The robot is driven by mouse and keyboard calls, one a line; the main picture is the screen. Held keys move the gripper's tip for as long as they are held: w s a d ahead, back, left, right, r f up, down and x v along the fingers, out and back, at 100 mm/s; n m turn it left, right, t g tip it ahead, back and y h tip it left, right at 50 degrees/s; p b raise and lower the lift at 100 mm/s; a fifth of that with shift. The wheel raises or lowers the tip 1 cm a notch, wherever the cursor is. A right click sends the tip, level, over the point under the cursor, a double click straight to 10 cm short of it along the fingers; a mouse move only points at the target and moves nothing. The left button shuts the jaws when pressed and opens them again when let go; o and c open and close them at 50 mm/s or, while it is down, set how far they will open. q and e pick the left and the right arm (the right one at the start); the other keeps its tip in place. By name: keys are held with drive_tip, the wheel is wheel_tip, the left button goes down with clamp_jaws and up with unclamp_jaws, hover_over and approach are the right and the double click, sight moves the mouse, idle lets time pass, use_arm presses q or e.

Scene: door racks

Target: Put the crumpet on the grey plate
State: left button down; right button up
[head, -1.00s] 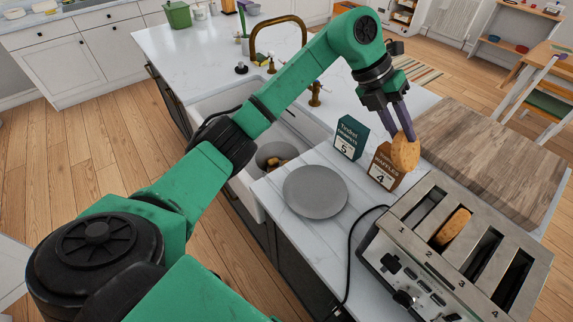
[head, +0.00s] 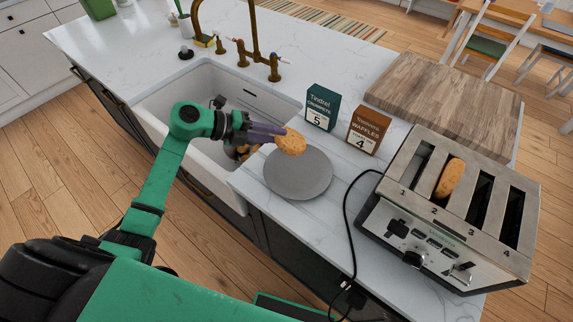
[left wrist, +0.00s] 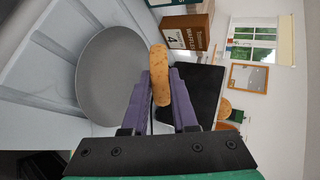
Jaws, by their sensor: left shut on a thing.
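My left gripper (head: 280,138) is shut on a round golden crumpet (head: 292,143). The crumpet is held above the far edge of the grey plate (head: 299,182), which shows no food on it. In the left wrist view the crumpet (left wrist: 159,75) is edge-on between the purple fingers (left wrist: 160,93), and the plate (left wrist: 105,75) is to its left. I cannot tell the exact gap between crumpet and plate. My right gripper is not in view.
A toaster (head: 440,240) at right has a brown piece (head: 450,178) in slot 2. Green (head: 322,107) and brown (head: 364,130) boxes stand behind the plate. A wooden board (head: 450,95) lies behind the toaster. The sink (head: 195,95) is left, a black cord (head: 348,225) right.

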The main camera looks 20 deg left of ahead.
use_arm(q)
drive_tip(key=f+b, duration=0.1)
drive_tip(key=f, duration=0.1)
drive_tip(key=f+b, duration=0.1)
drive_tip(key=f, duration=0.1)
drive_tip(key=f+b, duration=0.1)
drive_tip(key=f, duration=0.1)
drive_tip(key=shift+a+b, duration=0.3)
drive_tip(key=shift+d+f+b, duration=0.1)
drive_tip(key=shift+f+b, duration=0.3)
drive_tip(key=shift+f, duration=0.1)
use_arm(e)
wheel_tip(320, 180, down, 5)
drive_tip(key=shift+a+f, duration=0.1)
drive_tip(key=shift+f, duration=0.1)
use_arm(q)
drive_tip(key=c, duration=0.9)
unclamp_jaws()
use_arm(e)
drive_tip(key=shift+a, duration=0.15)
use_arm(q)
drive_tip(key=shift+o, duration=0.2)
drive_tip(key=shift+r, duration=0.1)
drive_tip(key=p+v, duration=0.3)
drive_tip(key=v, duration=0.5)
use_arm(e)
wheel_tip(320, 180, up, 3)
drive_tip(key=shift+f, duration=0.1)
